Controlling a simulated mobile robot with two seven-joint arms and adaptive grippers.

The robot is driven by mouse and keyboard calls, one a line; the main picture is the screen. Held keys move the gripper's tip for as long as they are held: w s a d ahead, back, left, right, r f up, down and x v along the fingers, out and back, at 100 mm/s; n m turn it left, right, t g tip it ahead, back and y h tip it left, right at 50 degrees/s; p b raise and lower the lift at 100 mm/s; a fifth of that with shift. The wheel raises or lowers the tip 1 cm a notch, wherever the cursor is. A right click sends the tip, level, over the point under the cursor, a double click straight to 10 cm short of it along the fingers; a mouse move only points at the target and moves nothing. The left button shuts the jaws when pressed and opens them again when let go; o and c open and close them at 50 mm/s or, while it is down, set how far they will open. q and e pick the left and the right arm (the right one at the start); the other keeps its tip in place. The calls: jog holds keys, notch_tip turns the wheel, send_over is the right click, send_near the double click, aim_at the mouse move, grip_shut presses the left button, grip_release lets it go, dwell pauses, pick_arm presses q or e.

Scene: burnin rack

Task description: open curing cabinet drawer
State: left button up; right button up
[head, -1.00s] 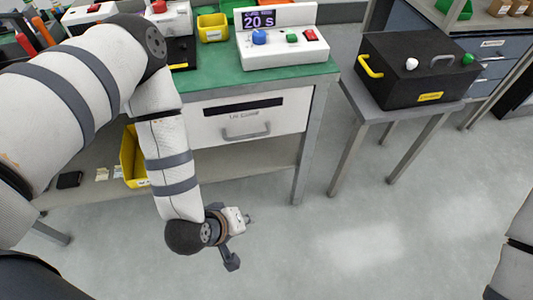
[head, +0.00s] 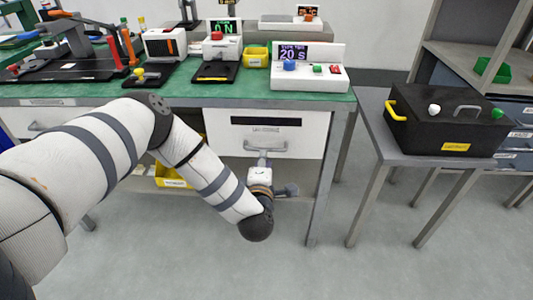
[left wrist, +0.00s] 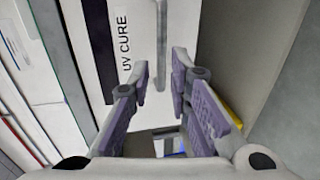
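The white drawer (head: 228,132), with a dark slot, a small label and a grey bar handle (head: 282,148), is shut under the green bench top. In the left wrist view its front (left wrist: 100,45) reads "UV CURE". My left gripper (head: 263,160) is at the handle, which it partly hides in the head view. In the left wrist view the gripper (left wrist: 161,75) has its purple-padded fingers apart, with the handle bar (left wrist: 161,40) between their tips. I cannot tell whether either finger touches it. My right gripper is out of view.
A white device with a "20 S" display (head: 308,72) stands on the bench above the drawer. A black box with a yellow handle (head: 440,125) sits on a grey side table at right. A yellow bin (head: 172,177) is on the lower shelf. The floor in front is clear.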

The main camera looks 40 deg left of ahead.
pick_arm(q)
jog(key=b+x, duration=0.1)
jog(key=x, duration=0.6)
jog(key=shift+w, duration=0.15)
jog(key=shift+c, duration=0.3)
grip_shut()
